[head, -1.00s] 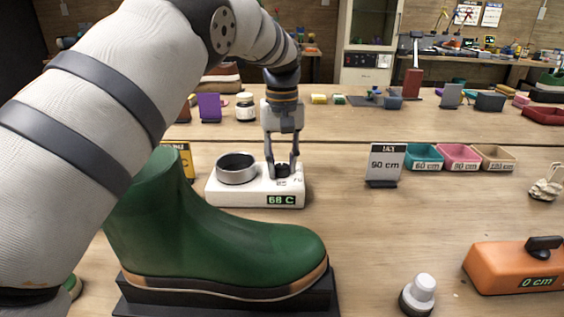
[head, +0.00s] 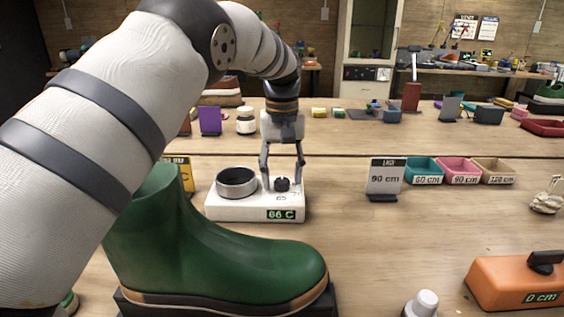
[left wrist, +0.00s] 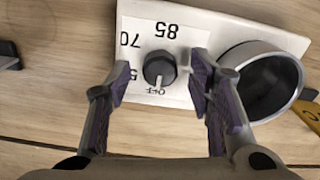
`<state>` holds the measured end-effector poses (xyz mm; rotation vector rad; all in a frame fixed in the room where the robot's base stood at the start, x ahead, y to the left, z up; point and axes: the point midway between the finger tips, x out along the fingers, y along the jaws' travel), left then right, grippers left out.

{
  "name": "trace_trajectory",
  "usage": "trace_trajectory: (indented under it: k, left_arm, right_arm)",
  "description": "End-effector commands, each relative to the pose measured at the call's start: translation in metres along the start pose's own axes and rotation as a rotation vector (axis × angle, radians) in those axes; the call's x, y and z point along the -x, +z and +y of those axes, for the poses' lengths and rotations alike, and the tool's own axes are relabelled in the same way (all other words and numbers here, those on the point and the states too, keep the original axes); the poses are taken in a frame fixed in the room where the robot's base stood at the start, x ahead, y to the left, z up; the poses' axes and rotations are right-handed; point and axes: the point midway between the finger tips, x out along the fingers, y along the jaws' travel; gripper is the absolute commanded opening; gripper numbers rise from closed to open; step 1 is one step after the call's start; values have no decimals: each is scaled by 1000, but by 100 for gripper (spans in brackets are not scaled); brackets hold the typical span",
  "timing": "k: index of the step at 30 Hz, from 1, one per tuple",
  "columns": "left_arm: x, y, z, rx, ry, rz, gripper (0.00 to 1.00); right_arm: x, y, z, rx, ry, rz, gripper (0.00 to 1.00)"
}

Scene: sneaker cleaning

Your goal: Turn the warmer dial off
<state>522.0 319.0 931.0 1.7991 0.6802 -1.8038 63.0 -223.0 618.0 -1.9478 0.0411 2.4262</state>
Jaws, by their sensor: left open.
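The white warmer (head: 240,211) stands on the table behind the green boot, with a round metal cup (head: 237,182) on its left and a display reading 66 C. Its black dial (head: 282,184) is on the right side of the top. In the left wrist view the dial (left wrist: 160,68) has a pale pointer mark directed at the OFF label; 70 and 85 are also printed around it. My left gripper (head: 282,176) is open over the dial, one finger on each side, with gaps between fingers and dial. My right gripper is not in view.
A green boot (head: 210,240) on a dark stand is in front of the warmer, below my left arm. A 90 cm sign (head: 385,177), small trays (head: 458,170) and an orange block (head: 515,282) are to the right. The table between warmer and sign is clear.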

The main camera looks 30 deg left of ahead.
Motion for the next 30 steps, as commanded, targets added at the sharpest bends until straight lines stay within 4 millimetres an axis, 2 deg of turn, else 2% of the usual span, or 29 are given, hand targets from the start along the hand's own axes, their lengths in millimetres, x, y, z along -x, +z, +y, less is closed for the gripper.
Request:
trace_trajectory:
  k: [6, 9, 12, 17, 30]
  left_arm:
    - [60, -1, 0, 0, 3, 7, 48]
    - [85, -1, 0, 0, 3, 6, 48]
    - [100, -1, 0, 0, 2, 4, 48]
    - [111, 0, 0, 1, 1, 2, 48]
    - [112, 0, 0, 0, 0, 1, 48]
  right_arm:
    - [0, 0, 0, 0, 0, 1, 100]
    - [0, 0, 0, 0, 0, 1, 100]
    - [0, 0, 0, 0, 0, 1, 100]
    - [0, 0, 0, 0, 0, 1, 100]
    - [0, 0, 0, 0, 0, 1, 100]
